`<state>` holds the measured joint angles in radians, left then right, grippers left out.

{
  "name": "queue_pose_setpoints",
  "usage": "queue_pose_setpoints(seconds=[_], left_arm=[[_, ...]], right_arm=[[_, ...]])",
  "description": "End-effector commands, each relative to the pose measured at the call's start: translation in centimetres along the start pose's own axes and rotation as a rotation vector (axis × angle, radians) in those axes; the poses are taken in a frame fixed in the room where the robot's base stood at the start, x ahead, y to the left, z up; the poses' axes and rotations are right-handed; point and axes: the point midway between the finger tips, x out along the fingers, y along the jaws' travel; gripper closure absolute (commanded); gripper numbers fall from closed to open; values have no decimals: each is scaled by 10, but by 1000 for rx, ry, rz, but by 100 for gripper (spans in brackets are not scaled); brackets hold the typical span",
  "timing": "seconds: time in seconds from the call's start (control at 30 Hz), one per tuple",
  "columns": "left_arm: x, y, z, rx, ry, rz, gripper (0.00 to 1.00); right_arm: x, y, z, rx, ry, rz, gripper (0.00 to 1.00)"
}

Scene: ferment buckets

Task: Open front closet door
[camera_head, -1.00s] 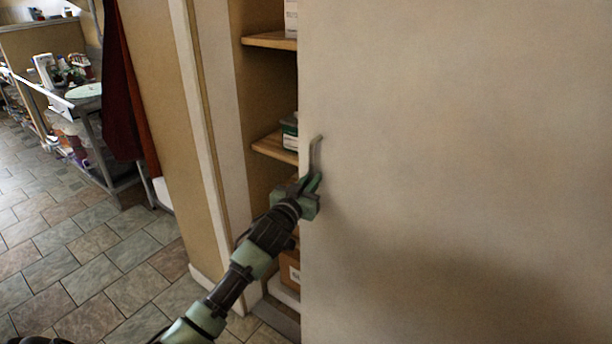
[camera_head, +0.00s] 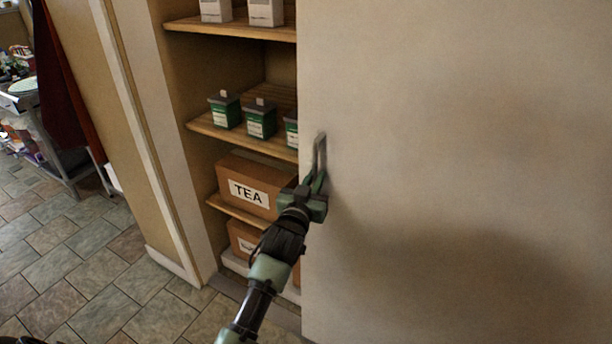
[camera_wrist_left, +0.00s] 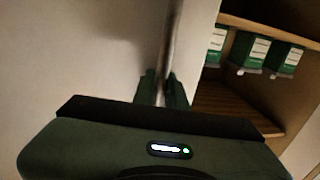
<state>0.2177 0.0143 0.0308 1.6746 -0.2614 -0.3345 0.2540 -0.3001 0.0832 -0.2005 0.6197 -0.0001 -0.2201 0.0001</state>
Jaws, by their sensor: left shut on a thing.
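The closet door (camera_head: 450,140) is a large pale panel filling the right of the head view. It stands partly open, with shelves showing to the left of its edge. A metal handle (camera_head: 320,152) sits near the door's left edge. My left gripper (camera_head: 318,182) is shut on the lower part of the handle. In the left wrist view the handle (camera_wrist_left: 172,45) runs down between the fingers of my left gripper (camera_wrist_left: 162,88). My right gripper is not in view.
Inside the closet are wooden shelves (camera_head: 205,124), green boxes (camera_head: 260,122) and a cardboard box marked TEA (camera_head: 240,192). A wall with white trim (camera_head: 130,120) stands left of the opening. A cart (camera_head: 45,150) stands behind.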

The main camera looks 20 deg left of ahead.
Motion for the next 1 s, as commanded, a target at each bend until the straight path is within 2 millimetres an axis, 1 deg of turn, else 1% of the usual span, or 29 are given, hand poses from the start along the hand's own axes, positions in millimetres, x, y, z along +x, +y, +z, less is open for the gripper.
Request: queue_pose_setpoints(seconds=[0.03,0.17,0.53,0.57,0.6,0.63,0.9,1.0], left_arm=[[-1,4,0,-3,0,3,100],[-1,8,0,-1,1,2,100],[-1,8,0,0,2,2,100],[-1,8,0,0,2,2,79],[-1,8,0,0,2,2,68],[-1,8,0,0,2,2,66],[-2,7,0,0,2,0,66],[-6,7,0,0,2,0,66]], right_arm=[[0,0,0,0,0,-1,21],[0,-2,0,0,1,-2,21],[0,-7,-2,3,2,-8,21],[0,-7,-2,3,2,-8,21],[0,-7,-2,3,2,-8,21],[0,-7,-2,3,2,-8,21],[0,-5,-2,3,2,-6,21],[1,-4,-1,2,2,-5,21]])
